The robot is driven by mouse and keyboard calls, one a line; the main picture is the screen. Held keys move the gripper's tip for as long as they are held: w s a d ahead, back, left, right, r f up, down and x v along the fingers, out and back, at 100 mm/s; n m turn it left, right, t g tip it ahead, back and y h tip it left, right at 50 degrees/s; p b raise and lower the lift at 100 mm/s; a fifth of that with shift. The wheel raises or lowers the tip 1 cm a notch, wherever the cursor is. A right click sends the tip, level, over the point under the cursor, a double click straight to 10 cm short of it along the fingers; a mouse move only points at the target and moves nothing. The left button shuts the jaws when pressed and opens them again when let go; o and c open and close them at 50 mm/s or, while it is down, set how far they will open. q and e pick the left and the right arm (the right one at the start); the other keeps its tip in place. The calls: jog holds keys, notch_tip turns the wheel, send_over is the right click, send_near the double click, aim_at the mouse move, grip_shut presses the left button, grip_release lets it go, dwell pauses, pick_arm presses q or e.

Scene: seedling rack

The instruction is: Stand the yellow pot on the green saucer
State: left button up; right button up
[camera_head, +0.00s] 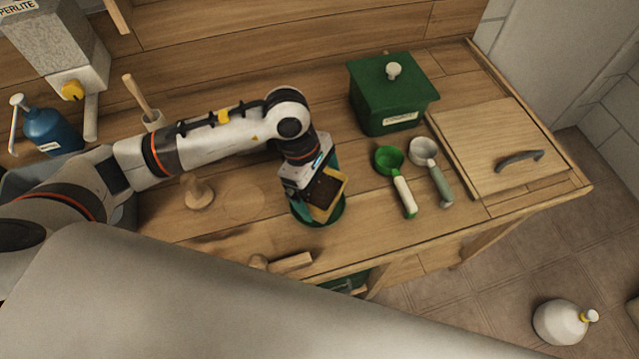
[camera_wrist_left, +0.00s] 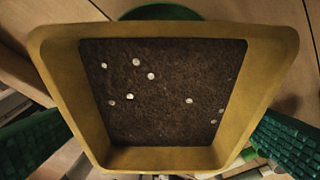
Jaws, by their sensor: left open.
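The square yellow pot (camera_head: 337,203), filled with dark soil with white specks, is over the round green saucer (camera_head: 303,216) near the table's front edge. My left gripper (camera_head: 316,188) is at the pot and hides part of it. In the left wrist view the pot (camera_wrist_left: 165,158) fills the middle, with one green finger on each side, and the gripper is open. A strip of the saucer (camera_wrist_left: 163,12) shows behind the pot's rim. The pot's base is hidden, so I cannot tell how fully it rests on the saucer. My right gripper is not in view.
A green lidded box (camera_head: 385,105) stands behind, with a green scoop (camera_head: 390,160) and a pale scoop (camera_head: 425,152) to the right. A wooden stamp (camera_head: 198,194) stands left of the saucer. A wooden mallet (camera_head: 288,263) lies at the front edge.

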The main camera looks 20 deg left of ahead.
pick_arm(q)
jog(key=b+v, duration=0.2)
jog(key=v, duration=0.9)
jog(key=shift+r+b, duration=0.3)
jog(key=shift+r, duration=0.05)
jog(key=shift+a, duration=0.1)
